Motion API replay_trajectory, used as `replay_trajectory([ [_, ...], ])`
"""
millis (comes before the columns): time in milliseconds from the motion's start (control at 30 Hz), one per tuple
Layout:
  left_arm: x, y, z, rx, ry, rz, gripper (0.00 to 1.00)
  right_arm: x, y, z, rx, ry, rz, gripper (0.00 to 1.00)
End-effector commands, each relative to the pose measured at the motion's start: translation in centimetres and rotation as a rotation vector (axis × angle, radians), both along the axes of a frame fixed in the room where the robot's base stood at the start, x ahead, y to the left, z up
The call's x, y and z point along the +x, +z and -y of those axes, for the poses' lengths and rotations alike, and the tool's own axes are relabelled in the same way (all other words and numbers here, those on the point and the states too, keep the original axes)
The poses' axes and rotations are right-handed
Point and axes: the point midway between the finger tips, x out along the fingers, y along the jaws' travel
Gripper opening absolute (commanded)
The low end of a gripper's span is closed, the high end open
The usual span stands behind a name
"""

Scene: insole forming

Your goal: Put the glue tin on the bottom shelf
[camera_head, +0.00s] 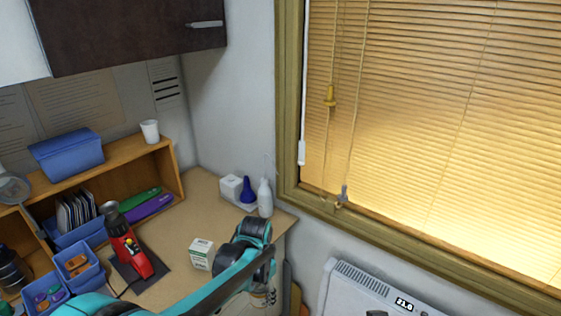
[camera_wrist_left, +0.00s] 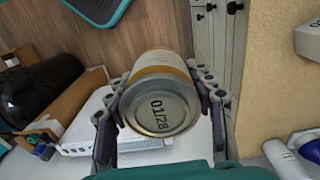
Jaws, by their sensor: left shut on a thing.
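The glue tin (camera_wrist_left: 160,112) fills the middle of the left wrist view. Its round metal end, marked "01/28", faces the camera. My left gripper (camera_wrist_left: 163,90) is shut on it, with a dark finger on each side. In the head view my left arm reaches past the right end of the workbench, and the wrist partly hides what is below it. I cannot make out the tin clearly there. My right gripper is not in view. I cannot identify the bottom shelf in either view.
The workbench (camera_head: 188,222) carries a red tool (camera_head: 128,247), a small white-green box (camera_head: 201,254), bottles (camera_head: 265,197) and blue bins. A white heater (camera_head: 352,292) stands under the window. The left wrist view shows cabinet fronts (camera_wrist_left: 206,38), a cardboard box and a black cylinder (camera_wrist_left: 38,90).

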Motion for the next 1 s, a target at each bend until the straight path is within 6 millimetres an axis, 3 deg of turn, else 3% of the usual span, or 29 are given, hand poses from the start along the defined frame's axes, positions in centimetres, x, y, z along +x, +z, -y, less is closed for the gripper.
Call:
replay_trajectory([
  [267,-0.2,-5.0,-4.4,-0.002,0.22,0.001,0.16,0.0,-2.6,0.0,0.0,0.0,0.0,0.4],
  [600,-1.8,-12.1,-11.0,-0.004,0.582,0.001,0.16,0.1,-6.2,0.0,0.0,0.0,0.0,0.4],
  [733,-2.3,-13.0,-12.1,-0.005,0.645,0.002,0.16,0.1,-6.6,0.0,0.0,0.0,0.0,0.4],
  [1000,-2.3,-12.9,-12.2,-0.004,0.655,0.001,0.16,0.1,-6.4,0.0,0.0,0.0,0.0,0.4],
])
